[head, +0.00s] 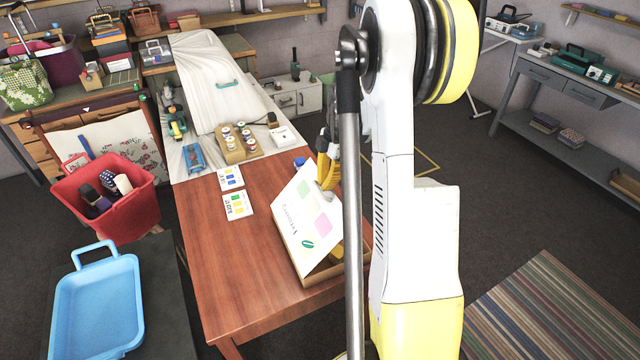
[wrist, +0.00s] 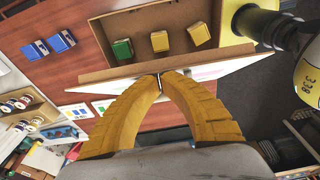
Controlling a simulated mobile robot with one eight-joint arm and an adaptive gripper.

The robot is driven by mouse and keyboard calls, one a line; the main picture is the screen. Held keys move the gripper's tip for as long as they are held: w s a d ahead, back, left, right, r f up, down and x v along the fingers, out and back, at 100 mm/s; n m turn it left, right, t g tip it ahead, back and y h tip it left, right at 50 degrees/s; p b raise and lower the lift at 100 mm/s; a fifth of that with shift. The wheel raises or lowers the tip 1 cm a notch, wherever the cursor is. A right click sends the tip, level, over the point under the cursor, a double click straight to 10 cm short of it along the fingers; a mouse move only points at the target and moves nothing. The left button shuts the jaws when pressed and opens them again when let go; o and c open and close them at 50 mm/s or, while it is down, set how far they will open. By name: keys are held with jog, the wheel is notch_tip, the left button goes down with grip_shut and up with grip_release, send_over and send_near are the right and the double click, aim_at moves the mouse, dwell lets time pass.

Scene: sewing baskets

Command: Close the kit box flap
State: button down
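The kit box (head: 328,271) stands on the wooden table, its flap (head: 303,218) raised and tilted over the box. The flap's white outer face carries pastel squares and a green mark. In the wrist view the flap (wrist: 112,81) shows nearly edge-on, with the open box (wrist: 118,28) beyond it holding a green block (wrist: 122,49) and two yellow blocks (wrist: 160,41). My gripper (wrist: 161,75) has its yellow fingertips together at the flap's edge, on its white side. Whether they touch it is unclear. In the head view my arm hides part of the box.
Two printed cards (head: 237,205) lie left of the box. A wooden spool tray (head: 237,150) and white cloth (head: 205,95) are farther back. Two blue blocks (wrist: 62,41) lie beside the box. A red bin (head: 122,222) stands left of the table. The table's front left is clear.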

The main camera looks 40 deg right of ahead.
jog(key=s+d+f+b, duration=0.2)
jog(key=d+f+b, duration=0.2)
jog(key=d+f, duration=0.2)
jog(key=shift+d+f+b, duration=0.15)
jog(key=shift+f+b, duration=0.25)
jog(key=shift+f, duration=0.7)
jog(key=shift+s+d+f, duration=0.1)
jog(key=shift+d+f, duration=0.05)
jog(key=shift+f, duration=0.3)
jog(key=shift+s+d+f+y+b, duration=0.1)
jog(key=shift+d+f+y+b, duration=0.15)
jog(key=shift+f+b, duration=0.3)
jog(key=shift+s+d+f+y+b, duration=0.15)
jog(key=shift+f+y+b, duration=0.25)
jog(key=shift+f, duration=0.2)
dwell(2.7)
jog(key=shift+w, duration=0.15)
